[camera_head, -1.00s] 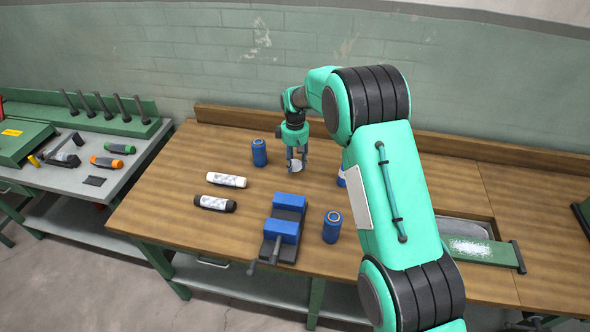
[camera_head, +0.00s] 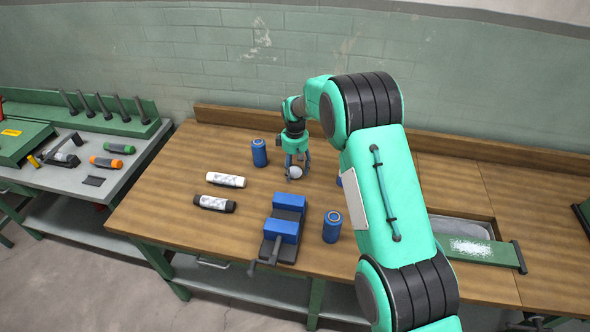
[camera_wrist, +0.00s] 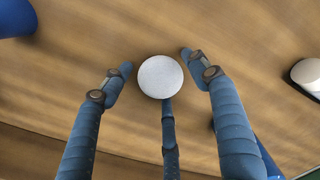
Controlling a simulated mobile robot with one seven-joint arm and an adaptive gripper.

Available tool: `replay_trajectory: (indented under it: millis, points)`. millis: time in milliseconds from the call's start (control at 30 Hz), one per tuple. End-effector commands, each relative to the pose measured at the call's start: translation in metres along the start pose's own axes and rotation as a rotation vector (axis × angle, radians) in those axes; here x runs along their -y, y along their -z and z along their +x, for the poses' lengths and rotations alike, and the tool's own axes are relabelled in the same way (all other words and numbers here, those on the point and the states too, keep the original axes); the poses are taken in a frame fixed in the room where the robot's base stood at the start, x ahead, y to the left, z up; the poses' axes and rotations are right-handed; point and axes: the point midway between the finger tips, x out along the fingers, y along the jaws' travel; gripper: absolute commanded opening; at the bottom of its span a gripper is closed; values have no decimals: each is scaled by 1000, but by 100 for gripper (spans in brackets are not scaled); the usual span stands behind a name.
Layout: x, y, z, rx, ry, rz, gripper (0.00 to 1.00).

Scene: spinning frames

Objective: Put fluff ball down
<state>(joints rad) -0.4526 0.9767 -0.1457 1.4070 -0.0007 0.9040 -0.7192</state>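The fluff ball (camera_wrist: 160,77) is a small white round ball on the wooden bench top. In the wrist view it lies between the spread fingertips of my gripper (camera_wrist: 157,75), with gaps at the left and right fingers. The third finger reaches up to its lower edge; I cannot tell whether it touches. In the head view the fluff ball (camera_head: 295,173) shows partly behind the fingers of my gripper (camera_head: 296,168), which stands low over the bench, pointing down.
A blue can (camera_head: 259,153) stands left of my gripper. A white-capped bottle (camera_head: 226,180) and a black-capped bottle (camera_head: 215,204) lie further left. A blue vise (camera_head: 284,228) and another blue can (camera_head: 332,227) are in front. Bare bench lies between them.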

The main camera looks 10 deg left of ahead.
Motion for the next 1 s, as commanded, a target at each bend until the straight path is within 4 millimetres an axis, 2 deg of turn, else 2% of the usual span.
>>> replay_trajectory:
  millis: [267, 467, 667, 1000]
  points:
    - [0, 0, -1, 0, 0, 0, 60]
    - [0, 0, -11, -1, -1, 0, 60]
    - [0, 0, -35, -2, -1, 0, 60]
    - [0, 0, -91, -2, -1, 0, 60]
